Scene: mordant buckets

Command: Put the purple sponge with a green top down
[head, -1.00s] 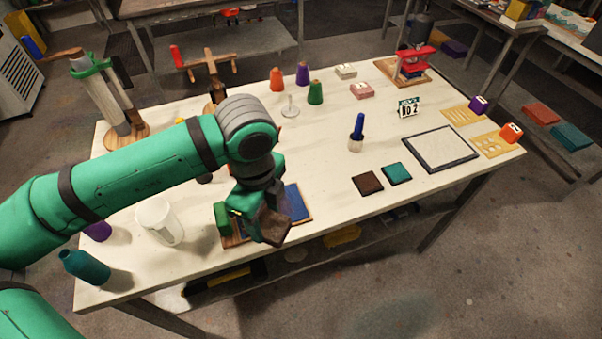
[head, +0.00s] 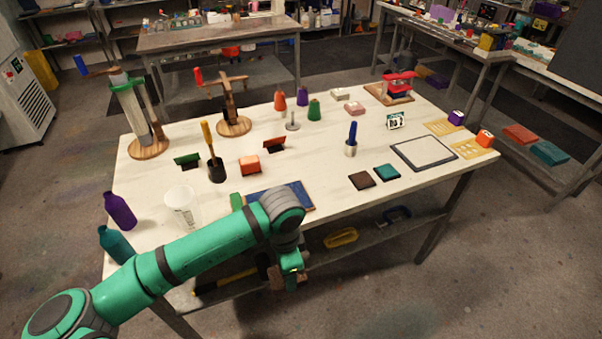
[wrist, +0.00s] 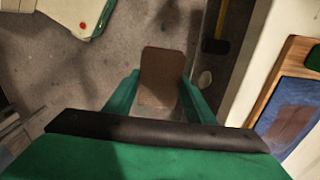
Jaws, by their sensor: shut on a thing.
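My gripper (head: 288,272) hangs beyond the table's front edge, in front of the blue board. In the wrist view its two green fingers are shut on a brown block (wrist: 162,75) with rounded corners. The block also shows small and dark at the gripper in the head view (head: 277,279). I cannot make out purple or a green top on it. The wrist view shows floor beneath the block and the table edge to its right.
The white table (head: 335,190) holds a wood-framed blue board (head: 299,192), a clear cup (head: 182,207), a teal bottle (head: 116,244) and a purple bottle (head: 120,210). Dark and teal tiles (head: 387,172) lie near the front edge. A lower shelf holds a yellow item (head: 341,238).

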